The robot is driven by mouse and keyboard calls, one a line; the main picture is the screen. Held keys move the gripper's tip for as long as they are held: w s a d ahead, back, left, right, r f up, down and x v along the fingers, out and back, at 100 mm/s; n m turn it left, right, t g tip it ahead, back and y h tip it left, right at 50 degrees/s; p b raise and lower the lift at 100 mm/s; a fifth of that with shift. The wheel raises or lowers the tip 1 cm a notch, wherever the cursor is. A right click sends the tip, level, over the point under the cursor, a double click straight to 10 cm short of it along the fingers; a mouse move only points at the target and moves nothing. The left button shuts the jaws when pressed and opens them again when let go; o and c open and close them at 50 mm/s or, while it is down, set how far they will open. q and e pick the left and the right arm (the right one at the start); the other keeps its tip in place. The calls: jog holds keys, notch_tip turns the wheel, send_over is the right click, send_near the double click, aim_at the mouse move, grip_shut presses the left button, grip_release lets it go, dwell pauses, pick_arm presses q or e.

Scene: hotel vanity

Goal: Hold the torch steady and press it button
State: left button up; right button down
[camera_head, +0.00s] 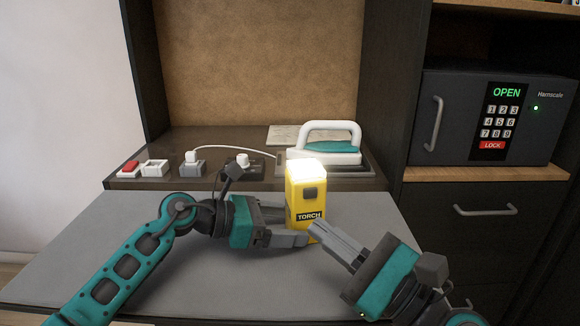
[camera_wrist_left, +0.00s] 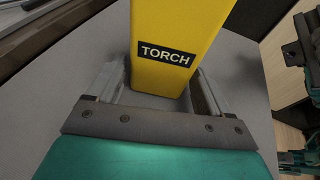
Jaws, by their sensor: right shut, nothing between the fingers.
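The yellow torch (camera_head: 305,229) stands upright above the grey tabletop, its top glowing white. Its front has a dark square button (camera_head: 309,193) and a TORCH label. My left gripper (camera_head: 285,226) reaches in from the left with a finger on either side of the torch's lower body.
Behind the table, a dark shelf holds an iron (camera_head: 325,149), a red switch (camera_head: 130,167), white and grey sockets and a plug with a white cord. A safe (camera_head: 458,120) reading OPEN stands at right above a drawer (camera_head: 482,210). The tabletop (camera_head: 110,225) is clear at left.

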pick_arm(q)
jog(key=o, duration=0.3)
